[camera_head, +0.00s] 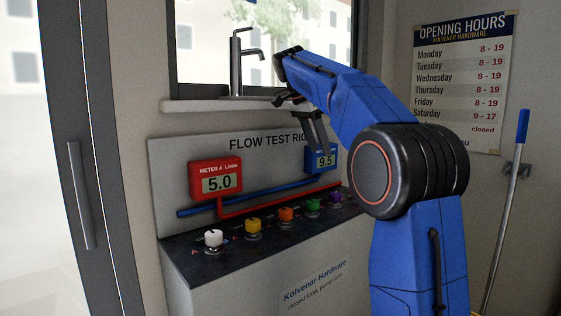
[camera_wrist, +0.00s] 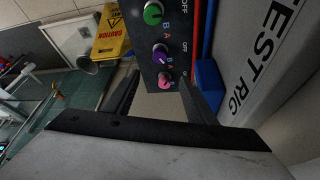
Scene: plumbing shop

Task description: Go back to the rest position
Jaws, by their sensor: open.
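My gripper (camera_head: 317,146) is raised in front of the flow test rig's back panel (camera_head: 265,160), pointing down near the blue meter (camera_head: 326,161), which reads 9.5 and is partly covered. In the wrist view my gripper (camera_wrist: 160,92) is open, its two dark fingers apart with nothing held between them. A pink knob (camera_wrist: 165,82) shows between the fingertips, with a purple knob (camera_wrist: 160,54) and a green knob (camera_wrist: 152,13) beyond it. I cannot tell the exact distance, but no contact with a knob shows.
The red meter (camera_head: 216,181) reads 5.0. White (camera_head: 213,238), yellow and orange knobs stand on the rig's dark top. A tap (camera_head: 237,62) is on the sill above. A blue-handled pole (camera_head: 507,205) leans at right. A yellow caution sign (camera_wrist: 111,35) stands on the floor.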

